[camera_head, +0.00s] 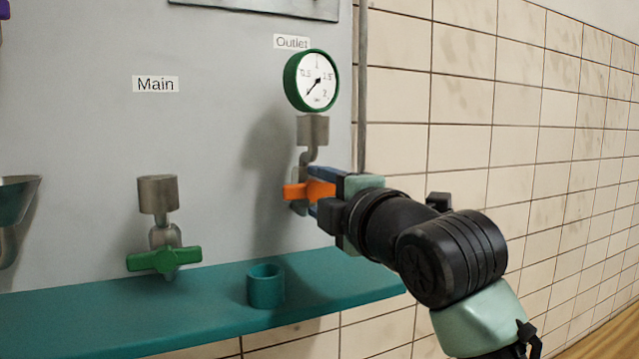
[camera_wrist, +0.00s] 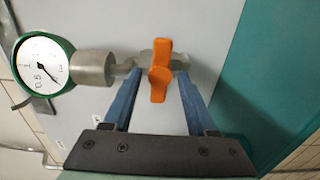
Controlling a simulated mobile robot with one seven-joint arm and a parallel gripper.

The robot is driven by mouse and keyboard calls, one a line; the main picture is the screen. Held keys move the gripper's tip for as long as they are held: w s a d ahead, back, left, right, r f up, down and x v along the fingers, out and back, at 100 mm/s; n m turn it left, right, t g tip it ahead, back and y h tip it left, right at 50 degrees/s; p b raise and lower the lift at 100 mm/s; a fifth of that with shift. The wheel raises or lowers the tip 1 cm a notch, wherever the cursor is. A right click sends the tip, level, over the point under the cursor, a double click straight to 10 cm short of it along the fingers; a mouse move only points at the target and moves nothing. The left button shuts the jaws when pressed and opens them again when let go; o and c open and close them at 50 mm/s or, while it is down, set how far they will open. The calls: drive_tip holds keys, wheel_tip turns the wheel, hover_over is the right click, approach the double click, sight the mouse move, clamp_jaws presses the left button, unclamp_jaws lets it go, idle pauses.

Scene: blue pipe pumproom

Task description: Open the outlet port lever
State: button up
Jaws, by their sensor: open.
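The outlet port lever (camera_head: 308,190) is an orange handle on a metal valve below the "Outlet" label (camera_head: 291,42) and the round green-rimmed gauge (camera_head: 312,80). In the head view my gripper (camera_head: 318,190) reaches it from the right, and its fingers partly hide the lever and valve. In the wrist view the orange lever (camera_wrist: 160,72) lies between the blue fingers of my gripper (camera_wrist: 157,85), with a gap on each side. The gripper is open. The gauge also shows at the left of the wrist view (camera_wrist: 43,65).
A green lever (camera_head: 164,260) on the "Main" valve is to the left. A teal shelf (camera_head: 200,302) runs below, with a teal cup (camera_head: 266,286) on it. A grey vertical pipe (camera_head: 362,90) and a tiled wall (camera_head: 470,100) stand at the right.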

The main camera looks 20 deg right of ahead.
drive_tip(key=shift+w, duration=0.15)
clamp_jaws()
